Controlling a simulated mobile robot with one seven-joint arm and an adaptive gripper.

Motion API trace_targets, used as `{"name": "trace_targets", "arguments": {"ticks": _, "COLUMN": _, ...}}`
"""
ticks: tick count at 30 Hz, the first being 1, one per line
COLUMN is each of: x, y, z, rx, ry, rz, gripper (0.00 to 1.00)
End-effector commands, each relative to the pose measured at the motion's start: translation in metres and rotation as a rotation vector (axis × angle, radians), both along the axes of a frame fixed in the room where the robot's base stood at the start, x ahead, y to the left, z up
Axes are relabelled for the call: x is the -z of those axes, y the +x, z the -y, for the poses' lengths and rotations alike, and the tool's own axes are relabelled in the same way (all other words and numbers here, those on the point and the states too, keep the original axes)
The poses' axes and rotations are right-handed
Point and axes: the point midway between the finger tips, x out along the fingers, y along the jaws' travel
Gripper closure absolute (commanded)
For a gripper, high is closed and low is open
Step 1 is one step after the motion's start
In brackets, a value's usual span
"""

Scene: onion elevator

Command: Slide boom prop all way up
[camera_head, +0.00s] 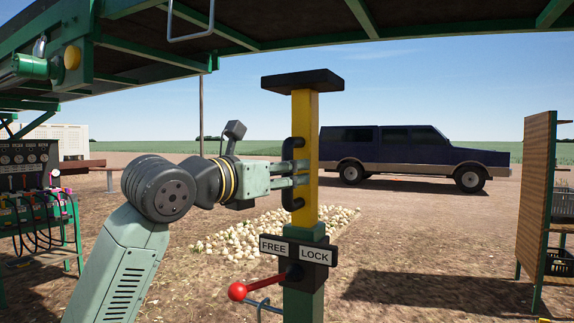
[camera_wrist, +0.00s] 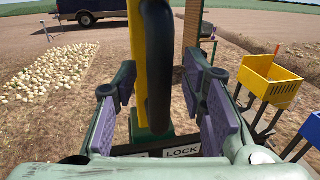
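The boom prop is a yellow post (camera_head: 305,120) with a flat black top plate (camera_head: 302,80), rising from a green sleeve (camera_head: 305,234). A black vertical handle (camera_head: 288,150) is on the post's left side; it also shows in the wrist view (camera_wrist: 158,70). My gripper (camera_head: 302,174) is at the handle's mid-height. In the wrist view its fingers (camera_wrist: 160,85) stand on both sides of the handle, with gaps between. A red-knobbed lever (camera_head: 237,291) on the sleeve points left, below the FREE sign (camera_head: 273,248); the LOCK sign (camera_head: 315,255) is right of it.
The green-framed boom (camera_head: 365,20) spans overhead; sky shows between it and the top plate. A hose panel (camera_head: 35,195) stands left, a slatted wooden panel (camera_head: 537,190) right. Onions (camera_head: 245,237) lie on the ground; a dark pickup (camera_head: 400,150) is behind. A yellow bin (camera_wrist: 268,80) shows at right.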

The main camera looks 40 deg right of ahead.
Motion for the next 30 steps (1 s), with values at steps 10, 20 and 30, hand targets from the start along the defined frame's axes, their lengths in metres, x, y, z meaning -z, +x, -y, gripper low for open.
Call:
{"name": "trace_targets", "arguments": {"ticks": 10, "x": 0.0006, "y": 0.0010, "z": 0.0051, "rx": 0.000, "ry": 0.000, "rz": 0.000, "gripper": 0.62}}
{"name": "trace_targets", "arguments": {"ticks": 20, "x": 0.0006, "y": 0.0011, "z": 0.0048, "rx": 0.000, "ry": 0.000, "rz": 0.000, "gripper": 0.83}}
{"name": "trace_targets", "arguments": {"ticks": 30, "x": 0.0005, "y": 0.0010, "z": 0.0048, "rx": 0.000, "ry": 0.000, "rz": 0.000, "gripper": 1.00}}
